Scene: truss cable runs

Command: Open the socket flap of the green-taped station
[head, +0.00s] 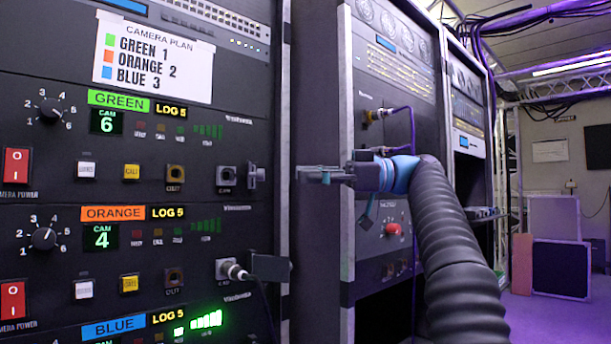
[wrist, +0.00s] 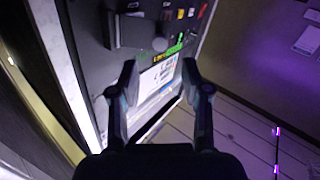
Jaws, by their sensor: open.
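The green-taped station (head: 107,99) is the upper row on the rack at left in the head view, showing CAM 6. Its CAM socket (head: 226,178) is at the right end of the row. A small grey flap piece (head: 256,176) stands beside the socket; I cannot tell exactly how far it is swung. My gripper (head: 303,174) is right of it at about the same height, fingers pointing left, apart from it. In the wrist view my gripper (wrist: 160,76) is open and empty, with the green tape (wrist: 175,49) seen beyond the fingers.
The orange station (head: 113,213) below has a plug (head: 235,270) in its socket and a dark flap (head: 270,267) swung out to the right. The blue station (head: 114,328) is at the bottom. A second rack (head: 372,250) stands behind my arm. Purple floor (head: 540,312) is open at right.

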